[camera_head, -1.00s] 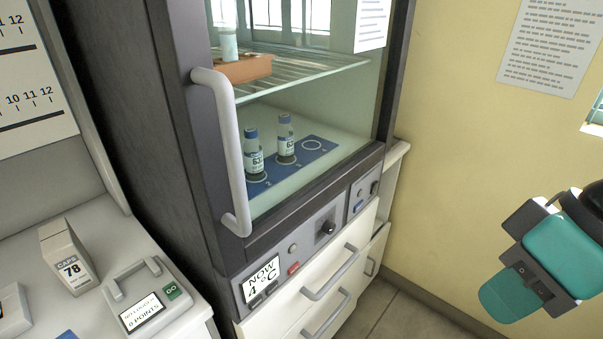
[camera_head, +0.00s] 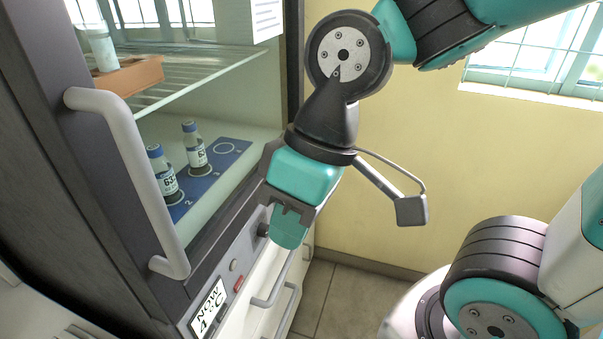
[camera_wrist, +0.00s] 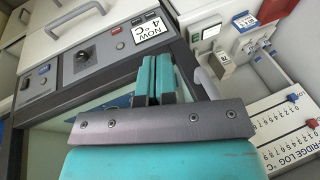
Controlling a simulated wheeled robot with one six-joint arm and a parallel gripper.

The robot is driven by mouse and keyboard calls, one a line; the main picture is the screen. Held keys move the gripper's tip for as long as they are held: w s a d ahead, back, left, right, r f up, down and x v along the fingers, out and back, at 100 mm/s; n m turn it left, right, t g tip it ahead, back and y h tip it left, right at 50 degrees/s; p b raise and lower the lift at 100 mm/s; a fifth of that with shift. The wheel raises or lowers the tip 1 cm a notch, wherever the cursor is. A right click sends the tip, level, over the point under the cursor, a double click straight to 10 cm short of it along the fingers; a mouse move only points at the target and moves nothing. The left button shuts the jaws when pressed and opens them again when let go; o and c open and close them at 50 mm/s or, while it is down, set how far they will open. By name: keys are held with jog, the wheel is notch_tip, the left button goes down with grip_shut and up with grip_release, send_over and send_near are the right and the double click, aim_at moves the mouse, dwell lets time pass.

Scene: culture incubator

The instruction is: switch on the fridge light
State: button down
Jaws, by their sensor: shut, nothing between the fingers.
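The glass-doored fridge (camera_head: 215,267) stands at the left in the head view. Its control strip has a display reading NOW 4 °C (camera_head: 208,306), a red button (camera_head: 238,284), a pale round button (camera_head: 234,265) and a dark knob (camera_head: 263,230). The wrist view also shows a blue button (camera_wrist: 43,69) and a small dark control (camera_wrist: 23,82) at the strip's other end. I cannot tell which one works the light. My gripper (camera_head: 290,230) is shut and empty, pointing down by the strip and hiding its right end in the head view. Any contact is unclear.
The grey door handle (camera_head: 125,165) sticks out at the left. White drawers with grey handles (camera_head: 273,290) are below the strip. Vials (camera_head: 196,150) stand on a blue mat inside. A bench with a fridge log (camera_wrist: 280,125) shows in the wrist view. Floor at right is clear.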

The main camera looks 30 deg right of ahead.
jog(key=w+d+f+m+t, duration=0.2)
jog(key=w+d+f+m, duration=0.25)
jog(key=w, duration=0.45)
jog(key=w+d+f+m+t, duration=0.25)
jog(key=w+d+m, duration=0.2)
jog(key=w, duration=0.45)
jog(key=w+d+f+m+t+h, duration=0.1)
jog(key=w+d+f+m+h, duration=0.1)
jog(key=d, duration=0.7)
jog(key=w+d+f+m+t+h, duration=0.2)
jog(key=w+d+f+m, duration=0.2)
jog(key=d+f, duration=0.4)
jog(key=shift+w+d+f+m, duration=0.15)
jog(key=shift+w+d+m, duration=0.25)
jog(key=shift+w+d, duration=0.45)
jog(key=shift+w, duration=0.1)
jog(key=w+a+f+p, duration=0.2)
jog(key=w+f, duration=0.5)
jog(key=w, duration=0.2)
jog(key=shift+w+a+p, duration=0.15)
jog(key=shift+a+p, duration=0.1)
jog(key=shift+p, duration=0.05)
